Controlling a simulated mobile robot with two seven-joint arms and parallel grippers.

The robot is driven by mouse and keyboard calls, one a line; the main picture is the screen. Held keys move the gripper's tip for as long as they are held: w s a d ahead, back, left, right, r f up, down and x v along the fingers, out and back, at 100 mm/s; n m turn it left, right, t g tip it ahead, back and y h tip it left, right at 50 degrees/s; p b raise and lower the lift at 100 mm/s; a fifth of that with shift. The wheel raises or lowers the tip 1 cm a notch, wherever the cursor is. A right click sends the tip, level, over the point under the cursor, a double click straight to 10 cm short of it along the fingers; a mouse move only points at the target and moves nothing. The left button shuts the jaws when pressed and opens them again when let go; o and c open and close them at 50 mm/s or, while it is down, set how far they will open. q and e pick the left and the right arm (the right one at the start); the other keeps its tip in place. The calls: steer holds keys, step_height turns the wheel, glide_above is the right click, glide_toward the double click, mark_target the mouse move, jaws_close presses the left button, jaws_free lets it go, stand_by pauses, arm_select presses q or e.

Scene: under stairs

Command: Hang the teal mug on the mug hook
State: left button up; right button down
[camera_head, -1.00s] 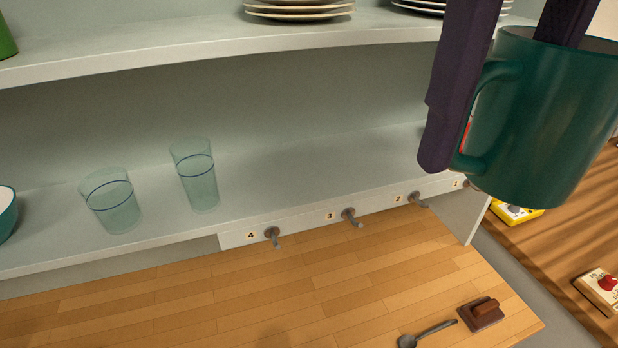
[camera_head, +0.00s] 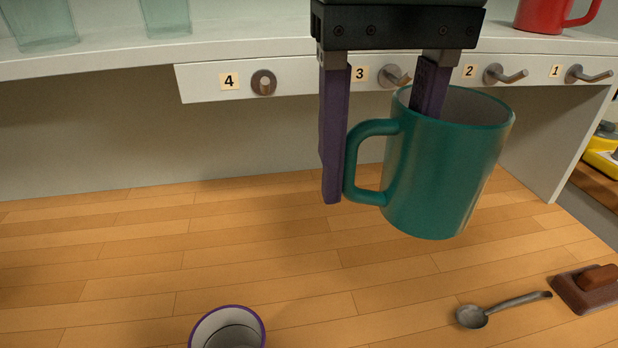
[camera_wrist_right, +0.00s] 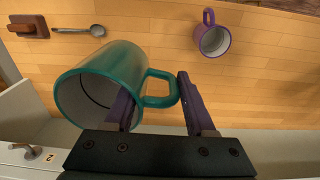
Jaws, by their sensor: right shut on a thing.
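My right gripper (camera_head: 380,145) is shut on the teal mug (camera_head: 450,175). One finger is inside the mug and the other is outside, beyond the handle, which lies between them. The mug is upright in the head view, held in the air above the wooden counter, its handle to the left. It also shows in the wrist view (camera_wrist_right: 90,85), with the gripper (camera_wrist_right: 153,105). Numbered hooks line the shelf's front edge: hook 4 (camera_head: 263,84), hook 3 (camera_head: 400,79), hook 2 (camera_head: 508,76) and hook 1 (camera_head: 590,76). The gripper partly covers hook 3. My left gripper is not in view.
A purple-rimmed mug (camera_head: 228,330) stands on the counter (camera_head: 130,250) at the front. A spoon (camera_head: 500,307) and a brown block (camera_head: 590,287) lie at right. A red mug (camera_head: 545,14) and clear glasses (camera_head: 165,14) stand on the shelf above the hooks.

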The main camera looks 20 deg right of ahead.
mark_target(364, 189)
steer(key=f+b, duration=0.1)
steer(key=f, duration=0.2)
steer(key=shift+w, duration=0.2)
step_height(364, 189, down, 20)
steer(key=b, duration=0.5)
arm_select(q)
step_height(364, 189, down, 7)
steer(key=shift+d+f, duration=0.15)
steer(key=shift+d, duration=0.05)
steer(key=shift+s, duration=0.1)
arm_select(e)
steer(key=shift+c, duration=1.2)
jaws_free()
steer(key=shift+f, duration=0.15)
